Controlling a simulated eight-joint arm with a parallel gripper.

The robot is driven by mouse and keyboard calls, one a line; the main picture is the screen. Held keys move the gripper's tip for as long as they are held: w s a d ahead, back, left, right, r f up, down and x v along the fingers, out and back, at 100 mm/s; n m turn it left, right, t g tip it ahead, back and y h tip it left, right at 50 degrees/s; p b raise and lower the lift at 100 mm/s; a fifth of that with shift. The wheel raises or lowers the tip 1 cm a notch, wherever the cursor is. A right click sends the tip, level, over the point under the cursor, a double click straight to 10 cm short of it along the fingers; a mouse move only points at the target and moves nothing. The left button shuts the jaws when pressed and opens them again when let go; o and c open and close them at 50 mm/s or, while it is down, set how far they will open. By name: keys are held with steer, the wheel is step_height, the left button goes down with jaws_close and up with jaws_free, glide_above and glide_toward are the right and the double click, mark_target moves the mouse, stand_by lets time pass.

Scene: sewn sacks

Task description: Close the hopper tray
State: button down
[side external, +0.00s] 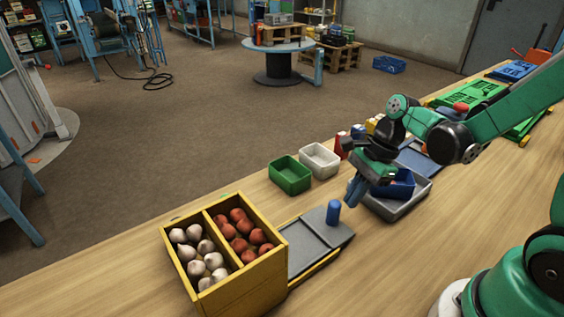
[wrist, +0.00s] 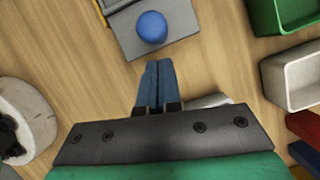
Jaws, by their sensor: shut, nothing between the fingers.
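The yellow hopper (side external: 243,287) stands on the bench with two compartments, white bulbs in one and red-brown round items in the other. Its grey tray (side external: 303,251) sticks out from the right side, pulled out. A blue knob (side external: 333,213) stands upright near the tray's outer end. In the wrist view the tray (wrist: 185,20) and the knob (wrist: 152,27) show at the top. My gripper (side external: 351,198) has its blue fingers shut and empty, to the right of the knob and apart from it. The fingertips also show in the wrist view (wrist: 158,66), just below the tray's edge.
A green bin (side external: 290,176) and a white bin (side external: 320,160) stand behind the tray. A grey tub (side external: 408,207) with a blue bin (side external: 397,188) sits right beside my gripper. Green and blue crates (side external: 470,95) lie farther back. The bench front is clear.

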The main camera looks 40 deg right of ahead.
steer(key=shift+a, duration=0.35)
glide_above(299, 248)
stand_by(0.5)
